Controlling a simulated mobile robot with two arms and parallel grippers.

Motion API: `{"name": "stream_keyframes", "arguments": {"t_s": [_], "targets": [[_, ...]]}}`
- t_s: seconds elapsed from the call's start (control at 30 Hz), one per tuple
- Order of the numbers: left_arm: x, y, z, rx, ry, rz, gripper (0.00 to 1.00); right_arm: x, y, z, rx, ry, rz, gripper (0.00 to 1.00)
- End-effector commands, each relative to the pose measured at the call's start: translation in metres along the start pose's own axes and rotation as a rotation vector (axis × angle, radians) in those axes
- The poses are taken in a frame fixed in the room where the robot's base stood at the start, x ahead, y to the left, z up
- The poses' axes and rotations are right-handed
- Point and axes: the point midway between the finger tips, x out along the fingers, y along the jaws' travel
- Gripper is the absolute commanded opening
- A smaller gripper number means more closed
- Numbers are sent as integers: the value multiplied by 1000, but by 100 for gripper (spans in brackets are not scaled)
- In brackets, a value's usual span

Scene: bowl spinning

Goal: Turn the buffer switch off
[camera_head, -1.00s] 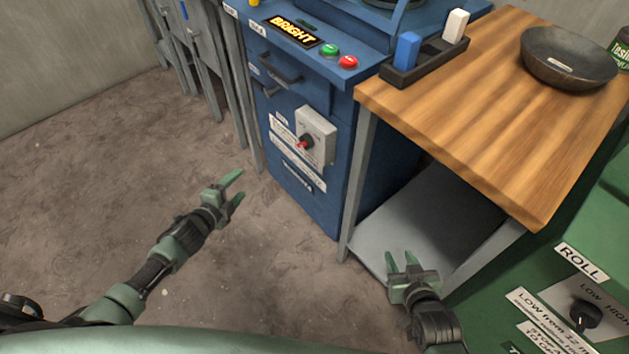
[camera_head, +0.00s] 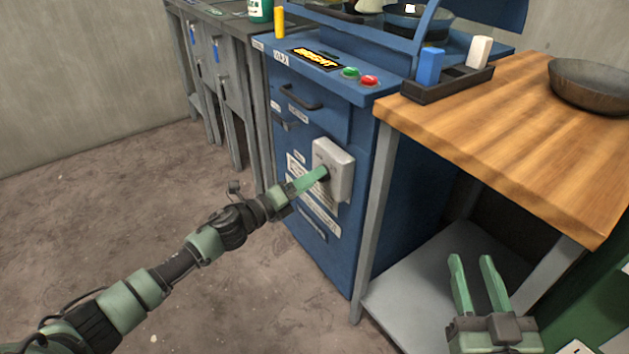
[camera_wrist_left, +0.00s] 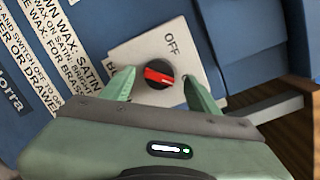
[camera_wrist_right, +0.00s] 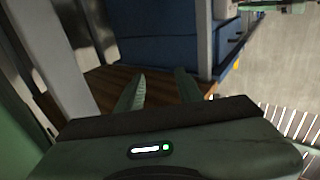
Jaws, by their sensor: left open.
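The buffer switch is a black knob with a red pointer (camera_wrist_left: 158,76) on a pale grey box (camera_head: 341,165) on the blue cabinet's front. In the left wrist view the word OFF is above the knob, and the red pointer lies roughly sideways. My left gripper (camera_head: 322,174) is at the switch. In the left wrist view its open fingers (camera_wrist_left: 161,84) stand on either side of the knob; whether they touch it I cannot tell. In the head view the gripper largely hides the knob. My right gripper (camera_head: 472,263) is open and empty, low by the wooden-topped table.
The blue cabinet (camera_head: 345,235) carries a lit BRIGHT sign (camera_head: 315,58), a green button (camera_head: 350,73) and a red button (camera_head: 369,81). The wooden-topped table (camera_head: 510,130) stands right of it, holding a black tray (camera_head: 440,92) and dark bowl (camera_head: 592,84). Floor at left is clear.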

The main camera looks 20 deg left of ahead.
Motion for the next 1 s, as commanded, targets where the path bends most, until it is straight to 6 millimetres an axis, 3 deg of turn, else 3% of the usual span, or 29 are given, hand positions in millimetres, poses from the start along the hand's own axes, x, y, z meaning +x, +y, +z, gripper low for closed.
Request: {"name": "stream_keyframes", "arguments": {"t_s": [0.17, 0.43, 0.67, 0.87, 1.0], "targets": [[14, 0, 0, 0, 0, 0, 60, 1, -1, -10, 2, 54, -3, 36], [16, 0, 0, -1, 1, 1, 60, 1, -2, -12, 2, 63, -3, 36], [15, 0, 0, -1, 1, 0, 0, 1, -2, -12, 2, 63, -3, 36], [15, -1, 0, -9, 1, 1, 0, 1, -2, -11, 2, 49, -3, 36], [15, -1, 0, -35, 3, 4, 0, -1, 2, 9, -1, -53, 4, 36]]}}
